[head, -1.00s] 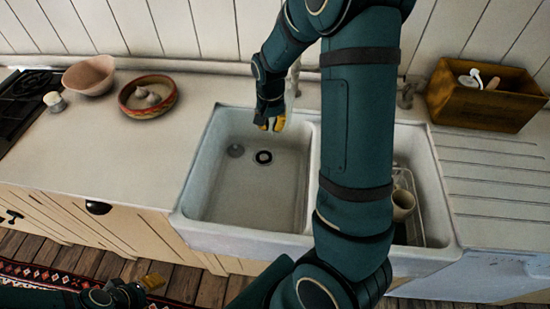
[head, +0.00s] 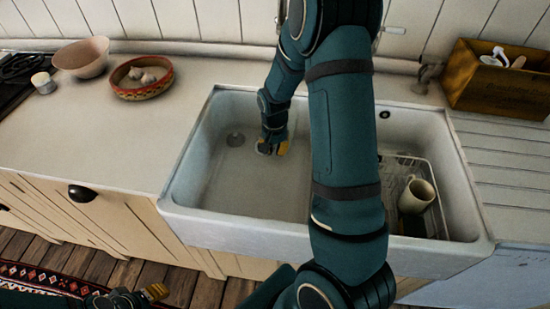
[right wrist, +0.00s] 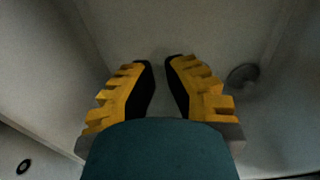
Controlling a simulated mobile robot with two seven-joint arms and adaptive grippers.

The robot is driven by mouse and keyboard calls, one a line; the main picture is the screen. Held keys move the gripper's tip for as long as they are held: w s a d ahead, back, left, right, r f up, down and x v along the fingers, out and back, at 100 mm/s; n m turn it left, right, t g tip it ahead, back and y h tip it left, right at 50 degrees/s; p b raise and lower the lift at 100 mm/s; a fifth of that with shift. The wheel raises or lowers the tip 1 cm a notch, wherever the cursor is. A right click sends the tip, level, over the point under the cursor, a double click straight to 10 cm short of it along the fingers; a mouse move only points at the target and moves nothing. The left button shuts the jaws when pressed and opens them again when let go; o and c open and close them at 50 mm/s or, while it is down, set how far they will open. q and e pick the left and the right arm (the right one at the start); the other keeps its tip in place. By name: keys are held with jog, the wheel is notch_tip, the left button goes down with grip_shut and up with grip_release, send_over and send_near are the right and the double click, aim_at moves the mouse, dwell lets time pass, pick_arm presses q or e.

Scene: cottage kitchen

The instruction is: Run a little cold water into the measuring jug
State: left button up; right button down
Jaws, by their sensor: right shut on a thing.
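My right gripper (head: 271,147) reaches down into the left basin of the white sink (head: 230,222), its yellow fingers low over the basin floor. In the right wrist view its fingers (right wrist: 160,75) stand a little apart; what they grip cannot be made out. A cream jug or mug with a handle (head: 413,197) leans in the rack in the right basin; I cannot tell whether it is the measuring jug. A dull metal tap fitting (head: 427,77) stands behind the right basin. No running water shows. My left gripper (head: 155,292) is low at the left, outside the counter.
A wire rack (head: 400,165) fills part of the right basin. A wooden box (head: 490,92) stands at the back right. A pink bowl (head: 82,58) and a garlic dish (head: 142,88) stand left. My right arm hides the sink's middle.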

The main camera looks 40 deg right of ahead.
aim_at(275, 159)
notch_tip(275, 159, down, 4)
jog(key=shift+f+b, duration=0.1)
jog(key=shift+b, duration=0.4)
jog(key=c, duration=1)
grip_release()
jog(key=shift+c, duration=0.2)
notch_tip(275, 159, up, 12)
jog(key=p, duration=0.3)
jog(key=shift+s+a+f, duration=0.15)
jog(key=shift+a+f, duration=0.05)
jog(key=shift+a, duration=0.05)
jog(key=shift+o, duration=1)
jog(key=shift+s+r, duration=0.1)
jog(key=shift+r, duration=0.25)
